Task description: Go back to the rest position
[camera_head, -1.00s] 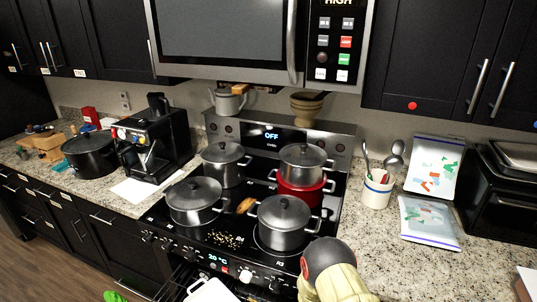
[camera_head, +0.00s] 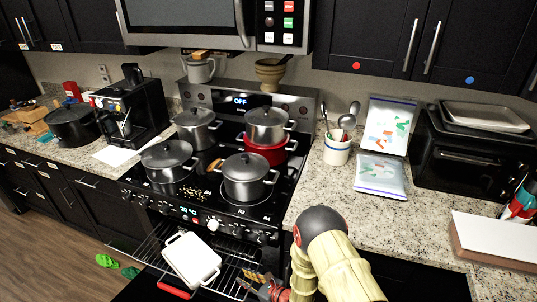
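My arm reaches in from the bottom of the view, cream with a dark grey joint. My gripper (camera_head: 262,287) shows low at the bottom edge, in front of the open oven, partly cut off and partly hidden by my arm. It is small and dark with red parts, and I cannot tell whether its fingers are open or shut. A white baking dish (camera_head: 192,258) rests on the pulled-out oven rack (camera_head: 151,250), to the left of my gripper and apart from it.
Several lidded pots, including a front right pot (camera_head: 246,184), stand on the stove. The oven door is open. Right of the stove are a utensil crock (camera_head: 337,152), plastic bags (camera_head: 380,176), a black toaster oven (camera_head: 470,158) and a white-topped box (camera_head: 500,238). Counter between is clear.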

